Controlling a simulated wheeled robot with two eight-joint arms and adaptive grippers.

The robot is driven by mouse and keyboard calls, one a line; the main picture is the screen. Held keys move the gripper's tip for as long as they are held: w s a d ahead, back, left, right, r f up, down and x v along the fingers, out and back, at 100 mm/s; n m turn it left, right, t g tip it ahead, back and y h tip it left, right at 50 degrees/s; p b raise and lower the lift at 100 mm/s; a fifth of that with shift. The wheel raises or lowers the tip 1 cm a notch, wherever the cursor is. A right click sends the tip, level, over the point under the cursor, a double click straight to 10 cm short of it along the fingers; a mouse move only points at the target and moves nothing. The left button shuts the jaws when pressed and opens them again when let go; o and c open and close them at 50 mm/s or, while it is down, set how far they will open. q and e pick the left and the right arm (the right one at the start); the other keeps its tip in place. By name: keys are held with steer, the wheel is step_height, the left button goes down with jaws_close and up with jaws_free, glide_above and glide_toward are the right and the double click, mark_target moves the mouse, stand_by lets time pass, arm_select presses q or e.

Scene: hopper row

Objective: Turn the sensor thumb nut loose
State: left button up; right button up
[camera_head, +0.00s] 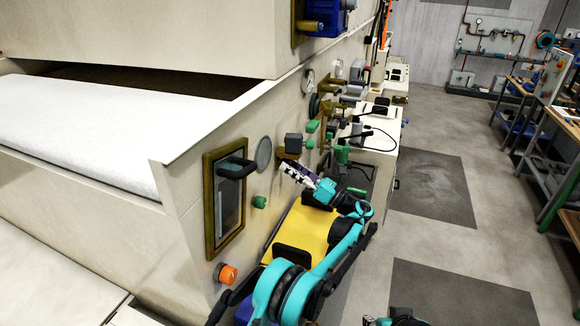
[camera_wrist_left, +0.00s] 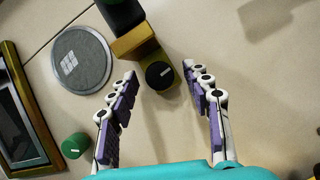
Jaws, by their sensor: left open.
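A small round black knob with a pale mark, which looks like the thumb nut (camera_wrist_left: 159,75), sits on a brass bracket (camera_wrist_left: 134,42) on the cream panel. A dark box (camera_head: 294,142), probably the sensor, is on this bracket in the head view. My left gripper (camera_wrist_left: 160,71) is open, its white and purple fingers pointing at the panel. In the wrist view the knob shows between the fingertips, with gaps on both sides and no visible contact. In the head view the left gripper (camera_head: 284,168) hides the knob. A part of my right gripper (camera_head: 369,320) barely shows at the bottom edge.
A round grey disc (camera_wrist_left: 82,60) and a green knob (camera_wrist_left: 75,146) are left of the bracket. A framed window with a black handle (camera_head: 229,195) and an orange knob (camera_head: 227,273) are nearer. Gauges and valves crowd the panel further along.

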arm_select(q)
steer(key=shift+w+a+r, duration=0.2)
steer(key=shift+a, duration=0.15)
jaws_close()
